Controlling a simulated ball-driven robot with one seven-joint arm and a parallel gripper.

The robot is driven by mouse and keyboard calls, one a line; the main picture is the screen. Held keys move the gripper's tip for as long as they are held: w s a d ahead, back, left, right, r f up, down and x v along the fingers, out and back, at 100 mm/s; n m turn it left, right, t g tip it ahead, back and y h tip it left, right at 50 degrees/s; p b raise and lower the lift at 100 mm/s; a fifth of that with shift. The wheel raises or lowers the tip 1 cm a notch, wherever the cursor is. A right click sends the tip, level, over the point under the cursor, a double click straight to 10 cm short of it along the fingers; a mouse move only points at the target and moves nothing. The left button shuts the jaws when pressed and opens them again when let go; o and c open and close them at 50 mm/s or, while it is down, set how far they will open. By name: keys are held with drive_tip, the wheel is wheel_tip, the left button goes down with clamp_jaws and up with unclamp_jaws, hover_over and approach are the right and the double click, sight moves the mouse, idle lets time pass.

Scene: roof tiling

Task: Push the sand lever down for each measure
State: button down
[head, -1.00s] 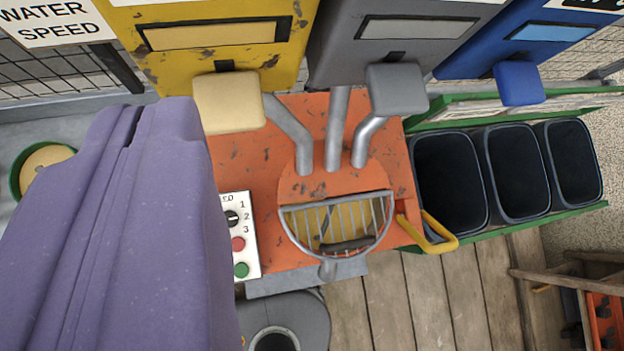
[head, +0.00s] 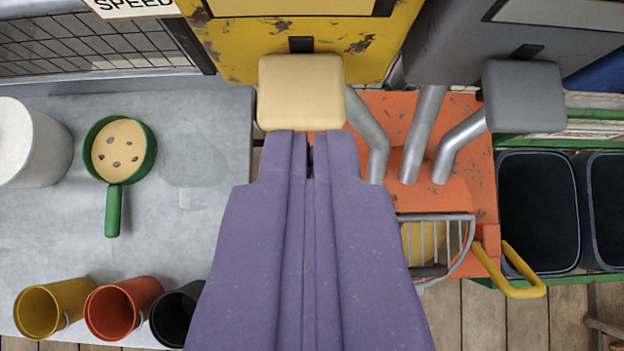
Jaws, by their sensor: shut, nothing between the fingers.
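The beige lever (head: 301,92) juts from the front of the yellow hopper (head: 240,45); I take it for the sand lever, though no label on it shows. My gripper (head: 309,142), purple and shut, points straight at it with nothing between its fingers. Its tips overlap the lever's lower edge in the picture; I cannot tell whether they touch. A grey lever (head: 524,95) sits on the grey hopper (head: 440,55) to the right. The orange mixer (head: 385,115) with its barred hatch is partly hidden behind my gripper.
A yellow handle (head: 515,290) juts out right of the mixer. Dark bins (head: 538,210) stand beyond it. A grey table at left holds a green pan (head: 118,155), a white bucket (head: 30,145) and cups, yellow (head: 60,305), orange (head: 120,308) and black (head: 175,318).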

hover_over(311, 105)
drive_tip(key=s, duration=0.3)
wheel_tip(311, 105, down, 4)
wheel_tip(311, 105, down, 3)
drive_tip(key=shift+w+f, duration=0.1)
drive_tip(key=shift+f, duration=0.35)
wheel_tip(311, 105, down, 4)
drive_tip(key=b, duration=0.3)
drive_tip(key=shift+r+b, duration=0.2)
drive_tip(key=shift+b, duration=0.2)
